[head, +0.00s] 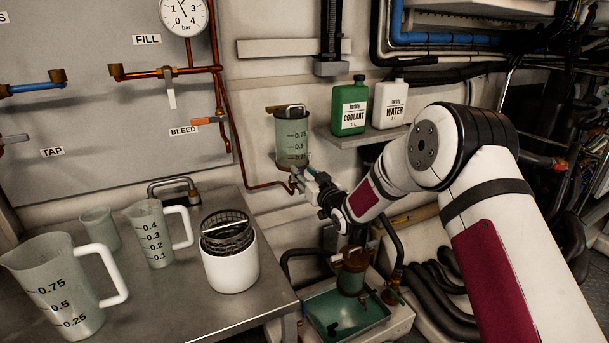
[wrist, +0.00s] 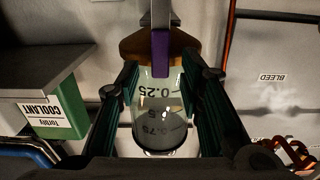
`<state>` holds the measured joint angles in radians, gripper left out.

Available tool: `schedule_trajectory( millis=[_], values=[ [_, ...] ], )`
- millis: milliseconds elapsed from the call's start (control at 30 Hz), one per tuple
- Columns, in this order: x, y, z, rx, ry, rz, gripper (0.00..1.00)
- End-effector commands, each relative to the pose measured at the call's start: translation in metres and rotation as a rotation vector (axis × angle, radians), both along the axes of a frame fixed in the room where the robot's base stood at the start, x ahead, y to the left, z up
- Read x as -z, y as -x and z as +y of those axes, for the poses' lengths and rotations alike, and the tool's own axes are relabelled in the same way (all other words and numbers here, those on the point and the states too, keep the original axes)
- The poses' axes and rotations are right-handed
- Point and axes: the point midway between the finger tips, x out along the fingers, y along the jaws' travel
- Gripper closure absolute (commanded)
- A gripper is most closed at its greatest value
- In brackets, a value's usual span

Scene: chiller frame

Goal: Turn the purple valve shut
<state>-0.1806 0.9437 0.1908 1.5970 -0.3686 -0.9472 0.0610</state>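The purple valve handle (wrist: 160,54) shows at the top middle of the wrist view, below a grey metal bar and in front of a clear graduated vessel. My gripper (wrist: 161,76) is open, with one dark green finger on each side of the handle and clear gaps between. I cannot tell how deep the handle lies between the fingers. In the head view, my gripper (head: 304,178) is just below the graduated vessel (head: 291,140) on the wall; I cannot make out the purple handle there.
A shelf holds a green coolant bottle (head: 349,106) and a white water bottle (head: 390,104) right of the vessel. A copper pipe (head: 265,186) runs close beside my gripper. A green tray (head: 345,312) and a pump lie below. Jugs and a white pot (head: 230,270) stand on the bench.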

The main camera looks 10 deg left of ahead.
Motion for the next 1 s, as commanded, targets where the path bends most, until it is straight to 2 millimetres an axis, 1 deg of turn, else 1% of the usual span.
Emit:
schedule_trajectory(
  millis=[233,267,300,400,767,1000],
  values=[
    [-0.0001,-0.0004,0.0005,0.0,0.0,0.0,0.66],
    [-0.0001,-0.0004,0.0005,0.0,0.0,0.0,0.7],
    [-0.0001,-0.0004,0.0005,0.0,0.0,0.0,0.79],
    [-0.0001,-0.0004,0.0005,0.0,0.0,0.0,1.0],
    [0.0001,-0.0012,-0.0007,0.0,-0.011,0.007,1.0],
    [0.0012,-0.0062,-0.0074,0.002,-0.088,0.058,1.0]
  ],
)
